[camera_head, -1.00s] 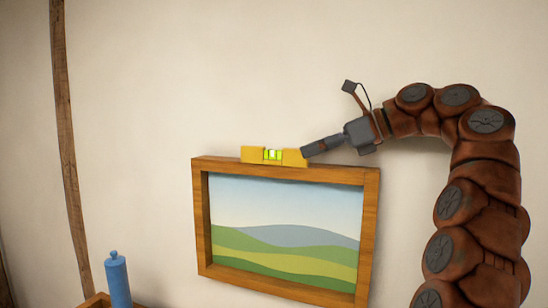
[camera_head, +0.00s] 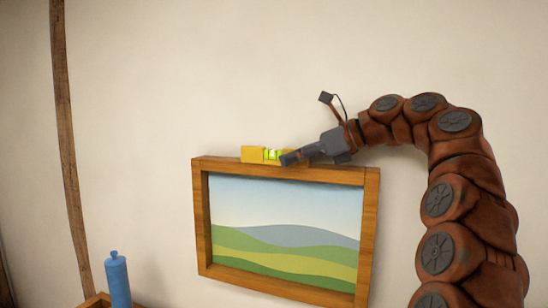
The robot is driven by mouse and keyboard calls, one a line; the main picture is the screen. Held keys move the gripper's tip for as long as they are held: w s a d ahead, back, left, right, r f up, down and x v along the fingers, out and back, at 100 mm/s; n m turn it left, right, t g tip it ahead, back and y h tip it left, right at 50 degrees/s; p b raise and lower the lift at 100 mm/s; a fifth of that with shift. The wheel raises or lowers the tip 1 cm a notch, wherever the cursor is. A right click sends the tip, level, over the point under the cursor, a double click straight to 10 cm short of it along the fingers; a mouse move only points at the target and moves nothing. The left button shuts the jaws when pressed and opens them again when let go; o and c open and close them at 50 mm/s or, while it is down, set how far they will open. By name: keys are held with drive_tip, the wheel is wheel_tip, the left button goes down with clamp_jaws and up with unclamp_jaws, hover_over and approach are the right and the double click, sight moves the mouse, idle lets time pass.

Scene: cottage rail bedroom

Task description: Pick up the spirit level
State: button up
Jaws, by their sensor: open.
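The yellow spirit level (camera_head: 252,155) with a green vial lies along the top edge of a wooden picture frame (camera_head: 290,171), near its left half. My gripper (camera_head: 288,158) comes in from the right, tilted slightly down to the left. Its fingers overlap the level's right part in this view and hide it. The jaws are open; I cannot tell whether they touch the level or straddle it.
The frame holds a landscape picture and hangs on a plain pale wall. A blue cylinder (camera_head: 118,281) stands at the lower left by a wooden edge (camera_head: 96,300). A dark wooden post (camera_head: 67,150) runs down the left wall. The wall above the frame is clear.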

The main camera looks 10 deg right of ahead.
drive_tip(key=shift+c, duration=0.4)
clamp_jaws()
drive_tip(key=shift+r, duration=0.15)
